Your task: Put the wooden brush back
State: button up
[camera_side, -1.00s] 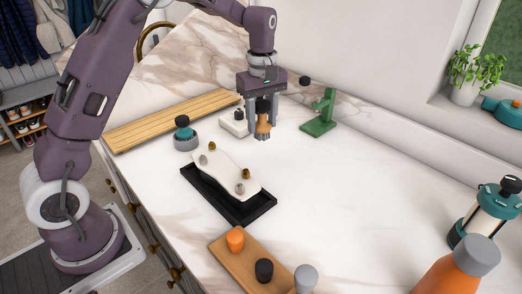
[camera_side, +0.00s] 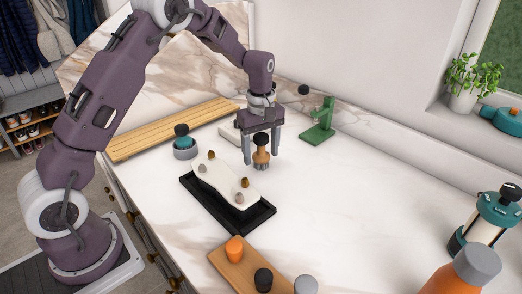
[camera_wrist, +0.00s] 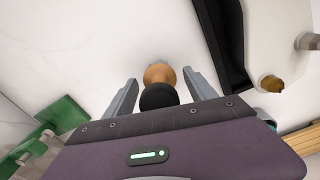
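The wooden brush (camera_side: 261,155) has a black knob on top and stands upright, bristles down, seemingly on the white counter. My gripper (camera_side: 261,160) points down with one finger on each side of it. In the wrist view the brush (camera_wrist: 159,73) sits between the two open fingers of my gripper (camera_wrist: 160,82), with a gap on both sides. The bristles are mostly hidden below the wooden body in that view.
A black tray (camera_side: 228,222) with a white knobbed plate (camera_side: 222,183) lies in front. A grey-teal round pot (camera_side: 185,150), wooden rack (camera_side: 170,130), white block (camera_side: 229,134) and green stand (camera_side: 319,122) are around. An orange-pegged board (camera_side: 235,268) is nearer.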

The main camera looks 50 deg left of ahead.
notch_tip(320, 180, up, 12)
jog(key=shift+r, duration=0.2)
jog(key=s+d+r+m+t, duration=0.35)
jog(key=s+r+m, duration=0.25)
jog(key=s+r, duration=0.6)
jog(key=s+d+f+m, duration=0.1)
jog(key=s+f+m, duration=0.1)
jog(key=s, duration=0.4)
jog(key=s+d+f+m+t, duration=0.1)
jog(key=s+f+m, duration=0.1)
jog(key=s+m, duration=0.2)
jog(key=s+d+f+m+t, duration=0.1)
jog(key=s+m, duration=0.2)
jog(key=s, duration=0.5)
jog(key=shift+s+d+f, duration=0.2)
jog(key=shift+d+f, duration=0.15)
jog(key=shift+f, duration=0.05)
